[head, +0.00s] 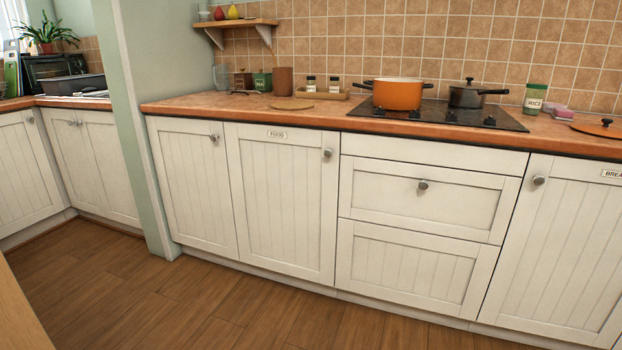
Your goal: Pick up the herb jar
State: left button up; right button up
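Two small jars with dark lids and pale labels stand at the back of the counter, a left one (311,84) and a right one (334,86). They are in or behind a low wooden tray (322,96). Their labels are too small to read, so I cannot tell which is the herb jar. A larger jar with a green lid (534,99), its label seeming to read RICE, stands right of the hob. Neither of my grippers is in view.
The orange counter (215,103) runs above white cupboards (280,205). An orange pot (397,94) and a dark pan (467,95) stand on the black hob (440,115), right of the tray. A round board (291,105) lies before the tray. The wooden floor (200,310) is clear.

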aim_at(311, 83)
jog(key=i+j+u, duration=0.2)
jog(key=i, duration=1.2)
jog(key=i+j+z, duration=0.4)
jog(key=i, duration=0.3)
jog(key=i+j+z, duration=0.45)
jog(key=i+j, duration=0.15)
jog(key=j, duration=0.2)
